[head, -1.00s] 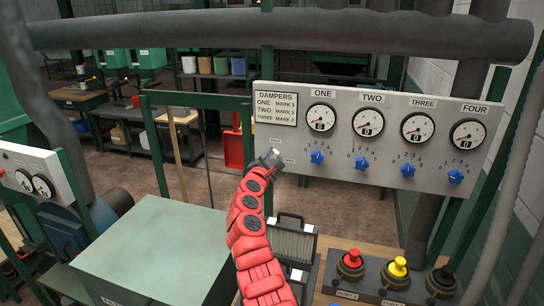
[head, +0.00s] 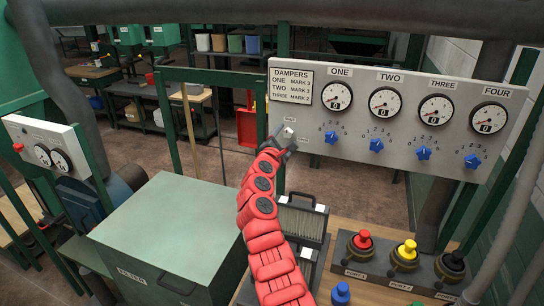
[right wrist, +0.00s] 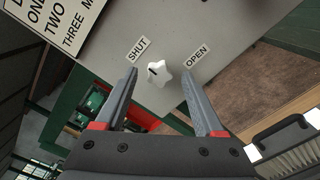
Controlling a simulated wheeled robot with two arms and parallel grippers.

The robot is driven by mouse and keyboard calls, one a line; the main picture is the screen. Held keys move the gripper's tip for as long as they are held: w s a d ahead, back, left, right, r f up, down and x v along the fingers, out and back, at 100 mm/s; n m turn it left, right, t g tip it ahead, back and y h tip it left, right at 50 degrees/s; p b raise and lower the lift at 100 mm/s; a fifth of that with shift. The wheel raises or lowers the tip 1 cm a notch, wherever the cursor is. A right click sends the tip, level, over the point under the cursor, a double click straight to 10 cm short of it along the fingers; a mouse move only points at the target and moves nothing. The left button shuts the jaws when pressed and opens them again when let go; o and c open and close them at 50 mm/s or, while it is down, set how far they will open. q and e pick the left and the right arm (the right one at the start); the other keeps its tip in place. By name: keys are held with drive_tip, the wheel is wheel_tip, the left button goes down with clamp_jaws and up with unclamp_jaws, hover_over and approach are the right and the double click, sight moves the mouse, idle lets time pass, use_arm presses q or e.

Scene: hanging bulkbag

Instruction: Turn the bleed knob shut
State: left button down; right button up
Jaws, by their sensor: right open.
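The bleed knob (right wrist: 158,74) is a small white lobed knob on the grey gauge panel (head: 395,138), seen in the right wrist view. It sits between a SHUT label (right wrist: 138,50) and an OPEN label (right wrist: 197,57). A dark mark shows on its left part; I cannot tell exactly where it points. My right gripper (right wrist: 160,100) is open, with one finger on each side of the knob and a gap on both sides. My left gripper is out of view.
Several blue damper knobs (head: 376,145) sit under gauges to the right. A green filter box (head: 170,235) is at left. A large grey pipe (head: 270,28) crosses above.

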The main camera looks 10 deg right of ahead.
drive_tip(key=b+v, duration=0.4)
drive_tip(key=v, duration=1.2)
